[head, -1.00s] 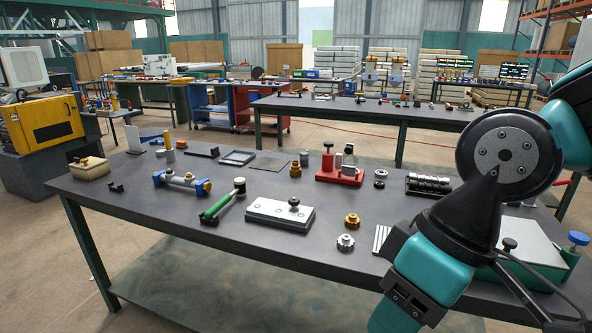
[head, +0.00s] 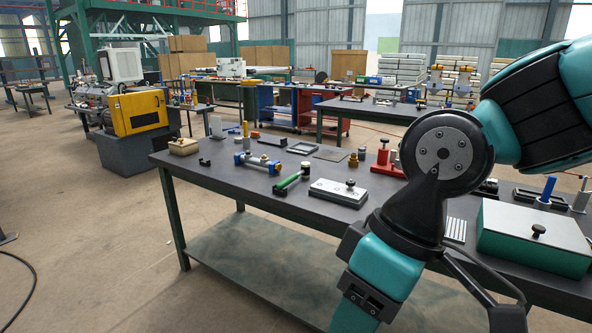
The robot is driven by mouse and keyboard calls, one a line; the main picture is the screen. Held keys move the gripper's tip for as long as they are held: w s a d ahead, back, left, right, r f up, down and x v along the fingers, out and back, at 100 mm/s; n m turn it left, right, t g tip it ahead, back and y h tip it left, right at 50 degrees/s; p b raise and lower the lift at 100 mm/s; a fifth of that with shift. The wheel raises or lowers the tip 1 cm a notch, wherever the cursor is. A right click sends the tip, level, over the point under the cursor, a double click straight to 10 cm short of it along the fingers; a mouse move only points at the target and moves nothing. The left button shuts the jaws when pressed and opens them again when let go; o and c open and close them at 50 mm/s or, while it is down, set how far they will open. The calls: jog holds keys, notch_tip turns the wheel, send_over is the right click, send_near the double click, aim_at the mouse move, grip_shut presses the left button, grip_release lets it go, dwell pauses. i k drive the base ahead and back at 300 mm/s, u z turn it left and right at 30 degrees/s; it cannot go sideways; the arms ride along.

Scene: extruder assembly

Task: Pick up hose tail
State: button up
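I cannot tell for sure which part is the hose tail. A small brass fitting (head: 353,160) stands upright towards the back of the dark workbench (head: 265,205), beside a small grey cylinder (head: 362,153). My teal and black arm crosses the right half of the head view and hides part of the bench. My gripper is not in view, so I cannot see its fingers or whether it holds anything.
On the bench are a blue-ended fitting (head: 256,163), a green-handled tool (head: 289,182), a light block with a black knob (head: 338,193), a red fixture (head: 386,165) and a green box (head: 535,238). Open floor lies left of the bench.

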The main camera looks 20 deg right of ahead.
aim_at(353, 162)
jog(key=u, duration=0.55)
jog(key=i, duration=1.9)
jog(key=z, duration=1)
jog(key=i, duration=1.05)
jog(key=z, duration=1)
jog(key=i, duration=0.35)
jog(key=z, duration=0.25)
